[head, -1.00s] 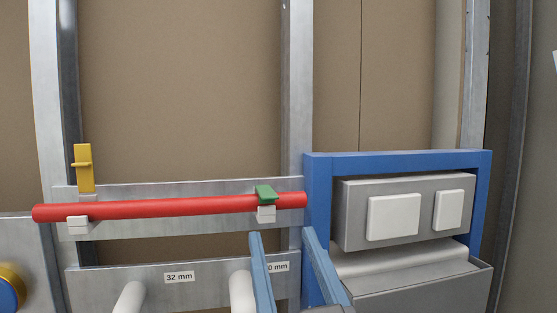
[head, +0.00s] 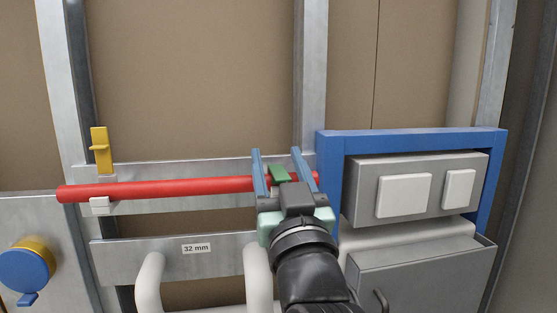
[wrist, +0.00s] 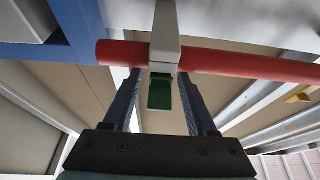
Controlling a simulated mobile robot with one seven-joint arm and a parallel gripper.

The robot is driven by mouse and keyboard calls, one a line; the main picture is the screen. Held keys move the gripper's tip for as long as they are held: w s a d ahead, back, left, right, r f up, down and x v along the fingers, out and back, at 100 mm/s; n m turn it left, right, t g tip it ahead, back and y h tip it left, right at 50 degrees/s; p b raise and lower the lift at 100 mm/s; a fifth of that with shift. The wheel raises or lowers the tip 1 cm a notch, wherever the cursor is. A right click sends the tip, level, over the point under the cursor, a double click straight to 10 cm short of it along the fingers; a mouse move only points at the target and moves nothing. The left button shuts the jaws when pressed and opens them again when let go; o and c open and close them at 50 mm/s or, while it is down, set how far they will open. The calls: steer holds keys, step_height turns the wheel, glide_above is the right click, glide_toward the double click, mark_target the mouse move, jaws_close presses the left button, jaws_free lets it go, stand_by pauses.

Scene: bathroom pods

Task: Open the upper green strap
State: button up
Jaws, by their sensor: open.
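The green strap (head: 279,174) lies over the right end of the red pipe (head: 160,189), in the closed position. In the wrist view the green strap (wrist: 160,92) hangs from a light grey clip (wrist: 165,38) at the pipe. My gripper (head: 276,153) is open, with one blue finger on each side of the strap. In the wrist view the strap shows between the fingers of my gripper (wrist: 159,76). I cannot tell whether either finger touches it. The clip is hidden behind my gripper in the head view.
A yellow strap (head: 101,150) stands upright above the pipe's left clip (head: 100,205). A blue frame (head: 420,139) around a grey box with white buttons (head: 404,195) is close on the right. White pipes (head: 150,282) are below. The wall panel above is clear.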

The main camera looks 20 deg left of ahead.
jaws_close()
steer(key=shift+r, duration=0.1)
